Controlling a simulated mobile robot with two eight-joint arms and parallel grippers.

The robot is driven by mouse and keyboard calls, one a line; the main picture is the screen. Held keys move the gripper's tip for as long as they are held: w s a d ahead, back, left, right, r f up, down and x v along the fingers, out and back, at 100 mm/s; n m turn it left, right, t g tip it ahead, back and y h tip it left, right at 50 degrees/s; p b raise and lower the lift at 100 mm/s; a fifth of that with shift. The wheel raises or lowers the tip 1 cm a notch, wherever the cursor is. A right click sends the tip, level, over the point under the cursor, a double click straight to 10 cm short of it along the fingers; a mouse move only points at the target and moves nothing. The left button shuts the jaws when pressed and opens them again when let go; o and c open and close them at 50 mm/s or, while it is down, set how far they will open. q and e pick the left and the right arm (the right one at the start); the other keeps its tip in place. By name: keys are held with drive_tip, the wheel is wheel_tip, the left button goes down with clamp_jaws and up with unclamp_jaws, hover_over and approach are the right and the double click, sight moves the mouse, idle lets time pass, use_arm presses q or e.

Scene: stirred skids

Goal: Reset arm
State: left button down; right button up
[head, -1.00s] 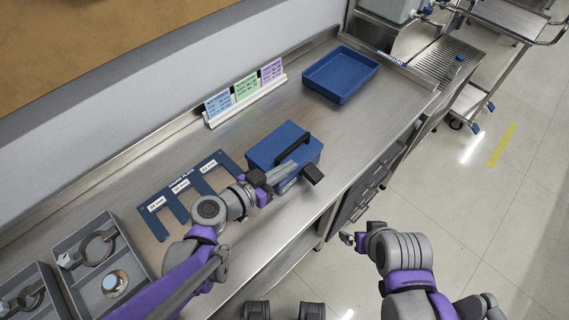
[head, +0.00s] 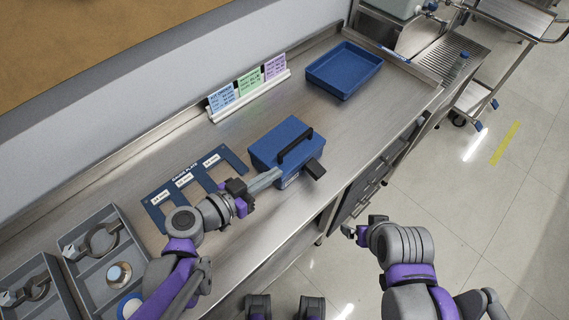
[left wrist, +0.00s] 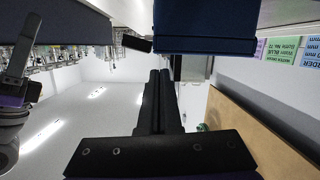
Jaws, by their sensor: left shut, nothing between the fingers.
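My left gripper (head: 278,174) is at the front left of a blue box with a black handle (head: 285,146). Its fingers are together with nothing between them. In the left wrist view the closed black fingers (left wrist: 158,78) point towards the blue box (left wrist: 205,35), with a gap in the picture. A dark block (head: 315,168) sticks out at the box's front right. My right gripper (head: 352,231) is low, in front of the bench over the floor; its jaws are too small to read.
A blue gauge plate (head: 215,160) and grey trays (head: 68,258) with metal parts lie at the left. A blue tray (head: 345,70) and a card holder (head: 248,95) stand farther back. The bench between is clear. A cart (head: 515,20) stands at the right.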

use_arm(q)
drive_tip(key=s+a+f+n+g+y, duration=0.1)
drive_tip(key=s, duration=0.1)
drive_tip(key=s+a+f+n+g+y, duration=0.1)
drive_tip(key=s+a+f+y, duration=0.1)
drive_tip(key=s+a+f+n+g+y+p, duration=0.1)
drive_tip(key=s+a+g, duration=0.1)
drive_tip(key=shift+s+f+y, duration=0.3)
drive_tip(key=shift+s, duration=0.05)
drive_tip(key=a+n+y, duration=0.1)
drive_tip(key=a+y, duration=0.1)
drive_tip(key=s+a+n+g+y, duration=0.1)
drive_tip(key=a, duration=0.1)
drive_tip(key=s+a+n+y, duration=0.1)
drive_tip(key=a+n+y, duration=0.1)
drive_tip(key=a, duration=0.1)
drive_tip(key=shift+s+r+y+p, duration=0.15)
drive_tip(key=shift+s+y+p, duration=0.05)
drive_tip(key=shift+y+p, duration=0.15)
drive_tip(key=shift+a+r+n+y, duration=0.2)
drive_tip(key=shift+a+n+y, duration=0.1)
drive_tip(key=shift+a, duration=0.25)
idle(1.0)
